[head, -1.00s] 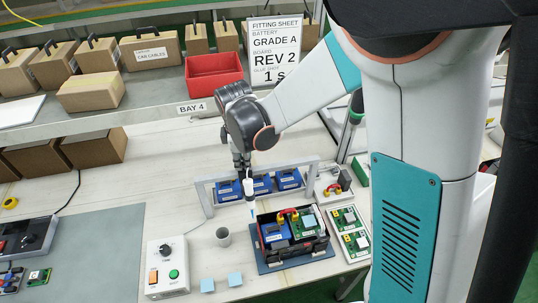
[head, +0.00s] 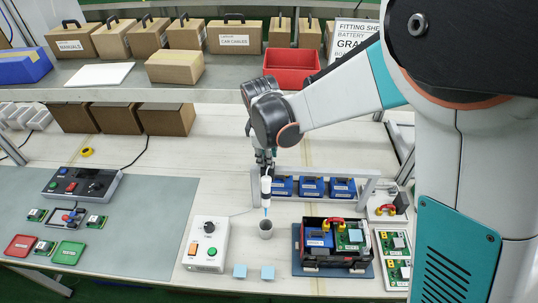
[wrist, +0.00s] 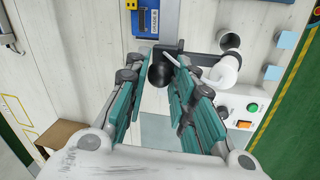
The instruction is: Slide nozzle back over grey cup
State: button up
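My gripper (head: 265,168) holds the white dispenser (head: 266,189), which hangs upright with its blue nozzle (head: 266,210) pointing down. In the head view the nozzle tip appears just above the rim of the grey cup (head: 266,229); whether it is exactly over the opening I cannot tell. In the wrist view my gripper's teal fingers (wrist: 157,82) are around a black knob (wrist: 160,75) on a dark bar. The dispenser's white body (wrist: 224,70) shows right of them, close beside the grey cup (wrist: 229,40). The nozzle is hidden there.
A white control box (head: 206,243) stands left of the cup. The black battery tray (head: 310,258) with blue and green modules is at right. A grey frame (head: 370,190) with blue batteries stands behind. Two light-blue blocks (head: 268,272) lie in front. A grey mat covers the left.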

jog(key=o, duration=0.3)
jog(key=shift+a, duration=0.35)
jog(key=shift+o, duration=0.2)
jog(key=shift+d, duration=0.1)
notch_tip(320, 180, up, 7)
jog(key=s, duration=0.1)
jog(key=shift+s+r, duration=0.2)
